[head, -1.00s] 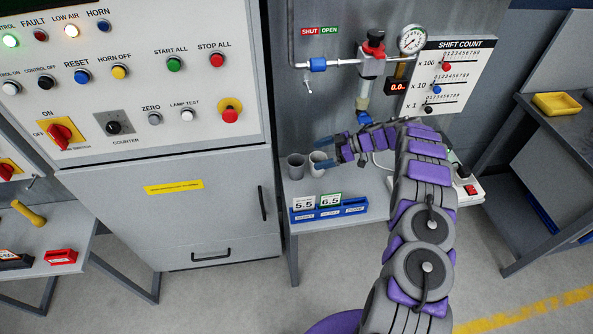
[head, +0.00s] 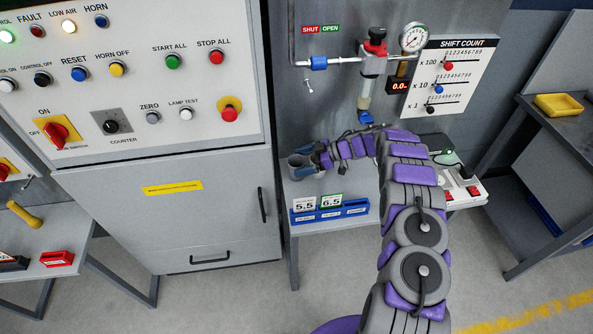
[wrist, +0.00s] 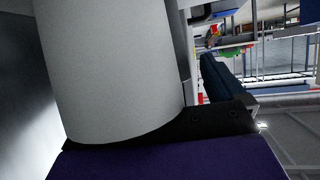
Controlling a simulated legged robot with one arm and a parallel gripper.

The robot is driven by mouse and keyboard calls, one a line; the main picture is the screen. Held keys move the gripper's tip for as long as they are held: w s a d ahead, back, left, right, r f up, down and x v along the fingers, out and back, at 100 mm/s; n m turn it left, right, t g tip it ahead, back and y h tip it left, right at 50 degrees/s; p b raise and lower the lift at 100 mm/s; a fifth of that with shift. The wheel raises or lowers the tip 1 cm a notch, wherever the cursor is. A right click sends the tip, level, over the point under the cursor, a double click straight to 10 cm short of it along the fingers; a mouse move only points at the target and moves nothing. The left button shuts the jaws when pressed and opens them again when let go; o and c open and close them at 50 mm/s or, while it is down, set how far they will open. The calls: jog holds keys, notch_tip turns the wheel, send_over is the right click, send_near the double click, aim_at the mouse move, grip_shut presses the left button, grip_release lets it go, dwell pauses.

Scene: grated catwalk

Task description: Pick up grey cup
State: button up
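A grey cup (head: 296,161) stands at the left end of the small table, in front of the grey wall panel. My gripper (head: 306,166) reaches in from the right at cup height, and its blue fingers are at the cup and partly cover it. In the wrist view a large pale grey cylinder (wrist: 110,65), a cup seen very close, fills the left half. One dark blue finger (wrist: 222,85) stands to its right with a narrow gap between them. The other finger is hidden, so the gripper looks open. The lighter second cup is hidden behind the gripper in the head view.
A control cabinet (head: 165,215) stands close on the left. A valve with a gauge (head: 413,38) is above, and a white power strip (head: 465,194) lies to the right.

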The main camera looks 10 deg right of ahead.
jog(key=c, duration=1)
